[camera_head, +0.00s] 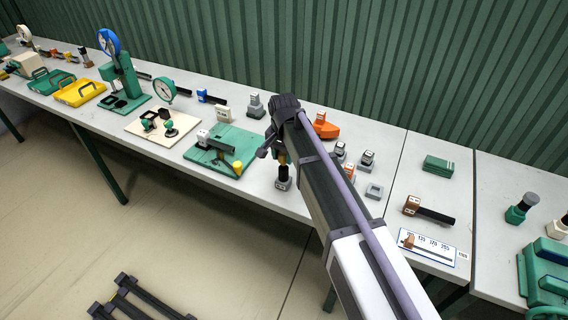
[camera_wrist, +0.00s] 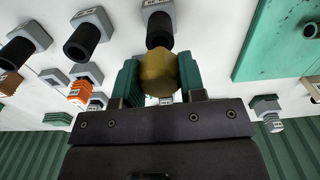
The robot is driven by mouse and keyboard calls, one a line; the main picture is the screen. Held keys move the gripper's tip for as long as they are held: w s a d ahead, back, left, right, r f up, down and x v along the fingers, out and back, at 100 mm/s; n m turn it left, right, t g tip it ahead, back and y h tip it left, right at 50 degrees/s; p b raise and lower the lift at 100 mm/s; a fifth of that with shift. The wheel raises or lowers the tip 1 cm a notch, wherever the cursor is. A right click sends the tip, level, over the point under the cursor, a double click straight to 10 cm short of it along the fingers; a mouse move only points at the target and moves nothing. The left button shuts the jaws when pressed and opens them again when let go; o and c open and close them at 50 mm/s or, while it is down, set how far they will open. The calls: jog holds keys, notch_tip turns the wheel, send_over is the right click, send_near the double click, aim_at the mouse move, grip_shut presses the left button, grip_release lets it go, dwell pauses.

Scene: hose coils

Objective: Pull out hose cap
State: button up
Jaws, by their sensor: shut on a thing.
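My gripper (camera_wrist: 158,80) is shut on a brass-yellow cap (camera_wrist: 158,68), with a green finger pad on each side of it. A black hose stub in a grey block (camera_wrist: 157,6) sits directly beyond the cap in the wrist view. The cap overlaps the stub's end there, so I cannot tell whether it is still seated or slightly apart. In the head view the arm reaches down over the grey block (camera_head: 283,184) near the table's front edge. The cap shows there only as a small yellowish patch, mostly hidden by my gripper (camera_head: 281,155).
A green board (camera_head: 222,150) with a yellow knob lies left of the block. Several grey blocks with black stubs and an orange piece (camera_head: 325,126) stand close on the right. A brown-headed tool (camera_head: 428,210) and a label card (camera_head: 427,247) lie farther right.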

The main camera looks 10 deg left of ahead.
notch_tip(320, 180, up, 6)
jog(key=p, duration=0.5)
jog(key=shift+r+p, duration=0.2)
jog(key=shift+p, duration=0.2)
jog(key=shift+f, duration=0.15)
